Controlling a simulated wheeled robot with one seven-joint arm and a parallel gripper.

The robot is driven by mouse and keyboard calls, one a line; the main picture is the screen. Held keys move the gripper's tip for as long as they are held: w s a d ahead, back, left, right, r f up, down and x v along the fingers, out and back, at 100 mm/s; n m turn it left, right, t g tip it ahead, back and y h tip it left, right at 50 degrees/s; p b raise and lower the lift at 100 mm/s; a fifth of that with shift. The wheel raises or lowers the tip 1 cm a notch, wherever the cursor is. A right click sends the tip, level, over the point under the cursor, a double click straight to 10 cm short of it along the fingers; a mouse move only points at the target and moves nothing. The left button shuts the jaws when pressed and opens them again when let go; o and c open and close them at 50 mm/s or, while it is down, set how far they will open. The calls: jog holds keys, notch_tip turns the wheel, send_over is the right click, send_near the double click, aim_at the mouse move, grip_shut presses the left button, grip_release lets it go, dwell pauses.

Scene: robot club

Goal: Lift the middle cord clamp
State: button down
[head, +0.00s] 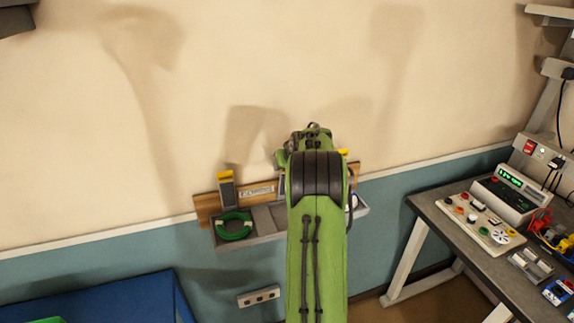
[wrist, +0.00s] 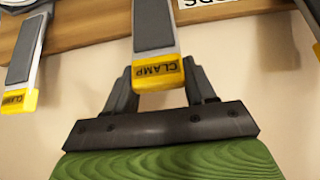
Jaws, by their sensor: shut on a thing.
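The middle clamp (wrist: 158,72) shows in the wrist view as a grey lever with a yellow end marked CLAMP. My gripper (wrist: 161,86) has a dark finger on each side of that yellow end and is shut on it. The lever still reaches up to the wooden board (wrist: 90,32). A similar clamp (wrist: 24,70) is at the left in the wrist view, and another is cut off at the right edge. In the head view my green arm hides the gripper and the middle clamp; a side clamp (head: 227,188) shows to its left.
A grey tray (head: 266,219) under the board holds a green cord coil (head: 233,226) at left; a blue coil partly shows right of my arm. A sign (head: 257,190) is on the board. A workbench (head: 450,228) with devices stands at right, a blue box (head: 90,295) at lower left.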

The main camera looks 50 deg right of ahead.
jog(key=shift+f, duration=0.2)
jog(key=c, duration=0.7)
grip_release()
jog(key=shift+w, duration=0.1)
jog(key=shift+o, duration=1.3)
jog(key=shift+w+d+f, duration=0.1)
jog(key=shift+w+d, duration=0.05)
jog(key=shift+w, duration=0.05)
jog(key=b+v, duration=0.1)
jog(key=v, duration=1.5)
jog(key=shift+b, duration=0.4)
jog(key=shift+w, duration=0.1)
